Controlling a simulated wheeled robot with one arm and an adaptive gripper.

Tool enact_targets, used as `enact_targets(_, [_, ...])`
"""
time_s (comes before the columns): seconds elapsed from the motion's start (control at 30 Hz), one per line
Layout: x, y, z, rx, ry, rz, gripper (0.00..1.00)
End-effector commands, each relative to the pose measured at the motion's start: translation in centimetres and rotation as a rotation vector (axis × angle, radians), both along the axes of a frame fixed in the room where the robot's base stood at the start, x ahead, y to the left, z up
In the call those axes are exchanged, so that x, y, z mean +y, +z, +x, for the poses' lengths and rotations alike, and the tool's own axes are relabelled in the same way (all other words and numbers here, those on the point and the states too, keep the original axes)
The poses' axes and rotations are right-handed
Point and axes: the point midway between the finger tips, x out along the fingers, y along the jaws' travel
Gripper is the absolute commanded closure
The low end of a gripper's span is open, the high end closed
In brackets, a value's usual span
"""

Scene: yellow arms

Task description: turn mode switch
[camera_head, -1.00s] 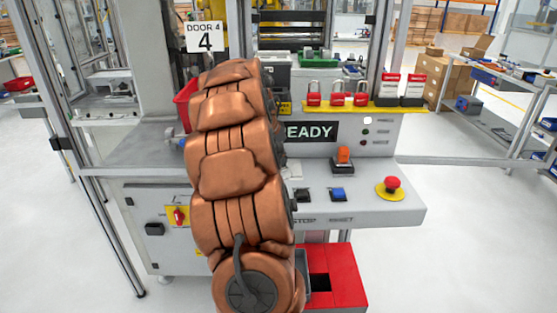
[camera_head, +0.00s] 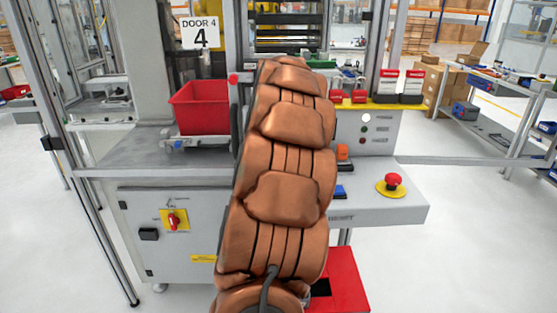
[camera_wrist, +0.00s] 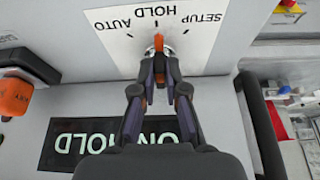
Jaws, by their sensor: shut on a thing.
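The mode switch (camera_wrist: 158,43) shows in the wrist view as an orange knob on a white plate (camera_wrist: 205,52) marked SETUP, HOLD and AUTO, upside down. The knob stands upright in the picture, in line with the HOLD mark. My gripper (camera_wrist: 160,80) is shut on the switch, with one finger on either side of it. Below in the picture, a dark display (camera_wrist: 75,142) shows green-white letters reading ON HOLD, partly covered by my gripper. In the head view my arm hides the switch, display and gripper.
An orange-topped control (camera_wrist: 15,97) sits left in the wrist view. In the head view, a red emergency button (camera_head: 393,181) is right of my arm, and a red bin (camera_head: 200,108) stands left of it. Red padlocks (camera_head: 359,97) line the panel's yellow top.

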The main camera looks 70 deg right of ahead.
Motion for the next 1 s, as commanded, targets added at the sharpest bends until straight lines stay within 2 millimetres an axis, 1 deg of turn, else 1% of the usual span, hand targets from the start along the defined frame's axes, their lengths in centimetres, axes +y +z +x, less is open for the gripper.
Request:
enact_targets(0.2, [0.0,-0.08,-0.21,0.002,0.035,0.003,1.0])
enact_targets(0.57, [0.0,-0.07,-0.25,0.003,0.04,0.003,1.0])
enact_targets(0.6, [0.0,-0.07,-0.25,0.003,0.04,0.003,0.87])
enact_targets(0.83, [0.02,-0.04,-0.12,0.002,0.041,0.003,0.63])
enact_targets(1.0, [0.02,-0.02,-0.06,0.001,0.041,0.002,0.62])
